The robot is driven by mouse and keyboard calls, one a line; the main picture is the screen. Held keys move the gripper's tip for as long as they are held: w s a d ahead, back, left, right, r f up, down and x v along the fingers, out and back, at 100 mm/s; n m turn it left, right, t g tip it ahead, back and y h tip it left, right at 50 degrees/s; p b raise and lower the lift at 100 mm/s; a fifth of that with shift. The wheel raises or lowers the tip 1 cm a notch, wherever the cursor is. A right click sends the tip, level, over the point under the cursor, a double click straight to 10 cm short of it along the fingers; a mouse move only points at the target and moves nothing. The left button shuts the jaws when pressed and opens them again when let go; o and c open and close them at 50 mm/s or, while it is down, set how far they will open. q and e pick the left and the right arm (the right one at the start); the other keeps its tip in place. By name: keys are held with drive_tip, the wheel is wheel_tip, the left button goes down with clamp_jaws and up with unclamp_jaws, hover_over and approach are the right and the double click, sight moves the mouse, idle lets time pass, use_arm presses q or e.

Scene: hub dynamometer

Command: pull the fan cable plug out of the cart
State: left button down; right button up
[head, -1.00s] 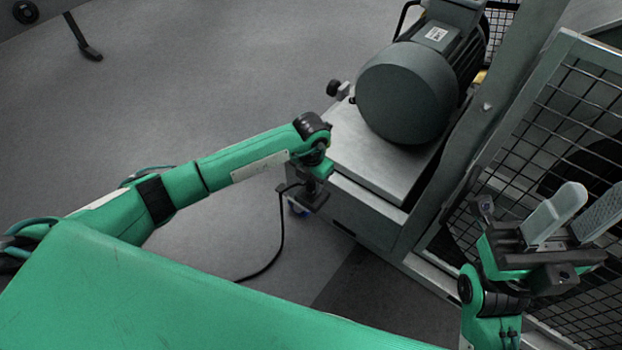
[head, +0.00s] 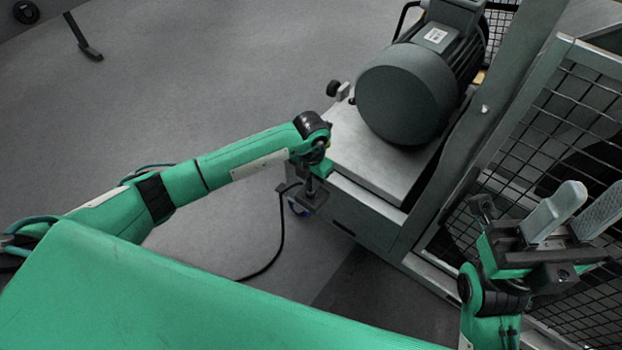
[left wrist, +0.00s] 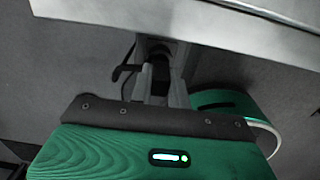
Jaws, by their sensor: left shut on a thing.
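The cart (head: 372,214) is a grey metal box with a light top plate, right of my left arm. Its edge also crosses the top of the left wrist view (left wrist: 215,22). My left gripper (head: 314,198) points down beside the cart's near left corner. In the left wrist view its fingers are shut on the black fan cable plug (left wrist: 160,76), just below the cart's edge. The plug's far end is in shadow, so I cannot tell how it meets the cart. The black cable (head: 282,235) hangs in a curve to the floor. My right gripper (head: 574,220) is open and empty, pointing up.
A large dark grey motor (head: 408,92) stands on the cart. A black knob (head: 333,88) sticks out at the cart's left edge. A wire mesh guard (head: 560,125) stands behind my right gripper. The floor (head: 200,80) to the left is mostly clear.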

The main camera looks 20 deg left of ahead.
use_arm(q)
drive_tip(key=shift+r, duration=0.3)
drive_tip(key=shift+r+p, duration=1.9)
drive_tip(key=shift+r, duration=0.2)
